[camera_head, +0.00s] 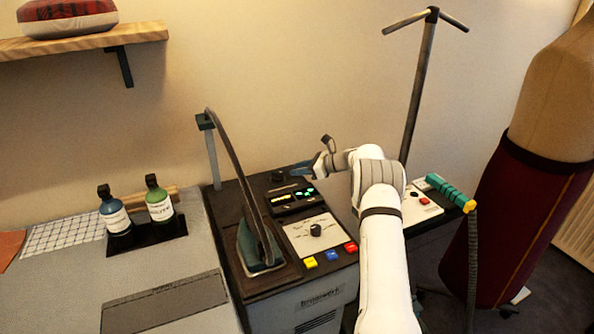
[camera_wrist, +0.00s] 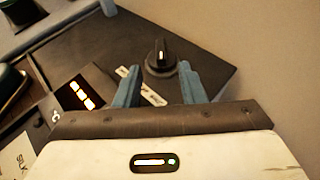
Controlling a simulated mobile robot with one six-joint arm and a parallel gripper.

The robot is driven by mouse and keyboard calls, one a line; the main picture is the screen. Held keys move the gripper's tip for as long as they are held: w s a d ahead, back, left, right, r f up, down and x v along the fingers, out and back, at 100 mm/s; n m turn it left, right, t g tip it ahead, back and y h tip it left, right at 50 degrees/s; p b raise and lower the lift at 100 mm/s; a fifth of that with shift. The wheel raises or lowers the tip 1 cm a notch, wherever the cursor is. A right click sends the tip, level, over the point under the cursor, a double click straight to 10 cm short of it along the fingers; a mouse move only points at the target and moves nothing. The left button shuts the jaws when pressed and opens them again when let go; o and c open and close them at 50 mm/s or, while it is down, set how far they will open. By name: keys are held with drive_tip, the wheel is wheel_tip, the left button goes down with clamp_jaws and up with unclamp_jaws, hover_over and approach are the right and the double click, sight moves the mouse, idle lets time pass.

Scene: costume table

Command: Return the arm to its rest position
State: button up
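My arm reaches from the bottom of the head view over the dark ironing station (camera_head: 262,215). My gripper (camera_head: 300,169) is at the station's back right, partly hidden by its own wrist. In the wrist view my gripper (camera_wrist: 160,72) has two blue fingers spread apart with nothing held. A black knob (camera_wrist: 160,57) with a white mark shows just past and between the fingertips. In the head view a small dark knob (camera_head: 278,177) sits at the station's back, left of the fingers. I cannot tell the exact gap between fingers and knob.
An iron (camera_head: 262,246) stands at the station's left under a curved hose. A lit display (camera_head: 292,197), a dial (camera_head: 316,229) and coloured buttons lie near my arm. A teal handle (camera_head: 450,190), a pole (camera_head: 419,90) and a dress form (camera_head: 560,100) stand right. Bottles (camera_head: 159,203) stand left.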

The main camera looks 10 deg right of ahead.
drive_tip(key=s+a+r+n+g+h, duration=0.1)
drive_tip(key=s+a+r+n+h, duration=0.15)
drive_tip(key=s+r+n, duration=0.4)
drive_tip(key=s+a+r+n+g+h, duration=0.15)
drive_tip(key=s+a+r, duration=0.25)
drive_tip(key=s, duration=0.5)
drive_tip(key=s+a+r+n+g+h, duration=0.1)
drive_tip(key=s+a+r+n+g, duration=0.15)
drive_tip(key=s+r+n, duration=0.4)
drive_tip(key=s+f+n+h, duration=0.1)
drive_tip(key=s+n+h, duration=0.1)
drive_tip(key=s, duration=0.8)
drive_tip(key=s+d+f+n+h, duration=0.1)
drive_tip(key=s+n, duration=0.3)
drive_tip(key=s, duration=0.7)
drive_tip(key=s+d+f+n+h, duration=0.1)
drive_tip(key=s+n+h, duration=0.2)
drive_tip(key=s, duration=0.7)
drive_tip(key=shift+s+f+n+t, duration=0.3)
drive_tip(key=shift+s+n, duration=0.1)
drive_tip(key=shift+n, duration=0.15)
